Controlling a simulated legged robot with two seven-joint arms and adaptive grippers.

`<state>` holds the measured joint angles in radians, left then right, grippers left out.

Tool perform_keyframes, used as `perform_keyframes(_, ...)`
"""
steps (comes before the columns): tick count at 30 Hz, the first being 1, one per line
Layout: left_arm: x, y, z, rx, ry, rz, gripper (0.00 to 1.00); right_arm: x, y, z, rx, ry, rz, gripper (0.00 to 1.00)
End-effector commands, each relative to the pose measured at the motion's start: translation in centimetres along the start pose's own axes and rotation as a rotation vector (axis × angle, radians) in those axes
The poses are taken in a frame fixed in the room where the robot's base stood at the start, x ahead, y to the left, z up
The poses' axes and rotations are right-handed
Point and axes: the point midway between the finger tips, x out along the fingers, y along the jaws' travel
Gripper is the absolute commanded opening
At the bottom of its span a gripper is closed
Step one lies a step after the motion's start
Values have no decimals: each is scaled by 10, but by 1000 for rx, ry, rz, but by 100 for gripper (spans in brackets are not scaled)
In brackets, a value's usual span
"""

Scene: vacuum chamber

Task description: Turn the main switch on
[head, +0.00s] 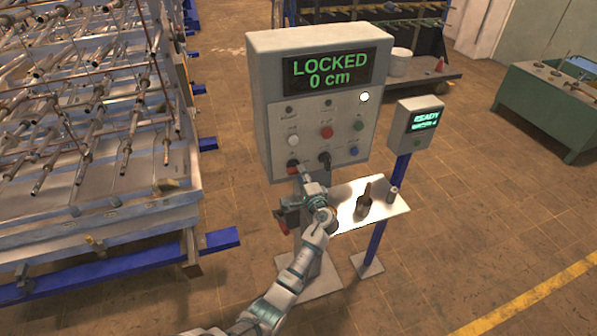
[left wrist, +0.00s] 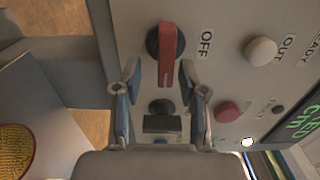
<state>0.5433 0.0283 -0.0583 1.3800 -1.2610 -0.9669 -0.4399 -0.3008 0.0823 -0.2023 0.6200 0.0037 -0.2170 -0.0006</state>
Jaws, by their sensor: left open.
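The main switch is a red rotary handle on a round black base, at the lower left of the control box in the head view (head: 293,168). In the left wrist view the red handle (left wrist: 169,52) lies lengthwise up and down the picture, beside the label "OFF". My left gripper (head: 301,177) is at the lower front of the box. In the left wrist view its open fingers (left wrist: 161,74) stand on either side of the handle's near end, with gaps visible. Contact cannot be told. My right gripper is not in view.
The control box (head: 258,100) shows "LOCKED 0 cm". A black switch (head: 325,158) sits right of the red one, with several buttons above. A tube-filled rack (head: 90,130) fills the left.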

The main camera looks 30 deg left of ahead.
Motion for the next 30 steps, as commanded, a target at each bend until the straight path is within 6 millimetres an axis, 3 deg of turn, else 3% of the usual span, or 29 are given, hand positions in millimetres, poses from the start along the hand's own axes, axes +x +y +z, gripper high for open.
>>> perform_keyframes(6, -50, 3, 1, 0, 0, 4, 42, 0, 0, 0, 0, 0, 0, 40)
perform_keyframes(12, -79, 4, 2, 1, -3, 5, 42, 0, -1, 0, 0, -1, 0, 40)
perform_keyframes(30, -88, 4, 2, 0, -4, 6, 42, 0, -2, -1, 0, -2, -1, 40)
